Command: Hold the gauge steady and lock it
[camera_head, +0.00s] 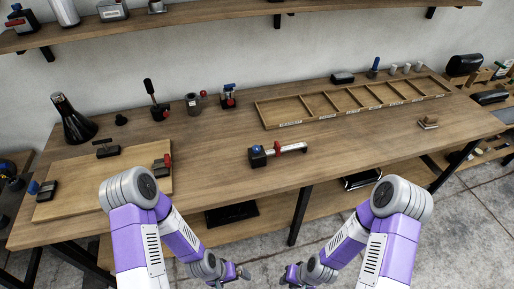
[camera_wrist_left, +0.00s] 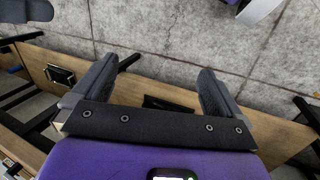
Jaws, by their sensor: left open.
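A gauge-like device (camera_head: 278,152) lies on the workbench near its front edge, in the middle of the head view. It has a dark block with a blue knob at its left end, a pale bar and a red part towards its right. My left gripper (camera_head: 240,273) hangs low in front of the bench, apart from the device. In the left wrist view its two fingers (camera_wrist_left: 157,82) are spread with nothing between them. My right gripper (camera_head: 288,274) is also low in front of the bench, small and partly hidden by its arm; its jaws are unclear.
A wooden board (camera_head: 85,180) with several clamps lies at the bench's left. A compartmented wooden tray (camera_head: 350,104) stands at the back right. A dark flask (camera_head: 72,122) and several small tools stand along the back. The bench (camera_head: 225,150) is clear around the device.

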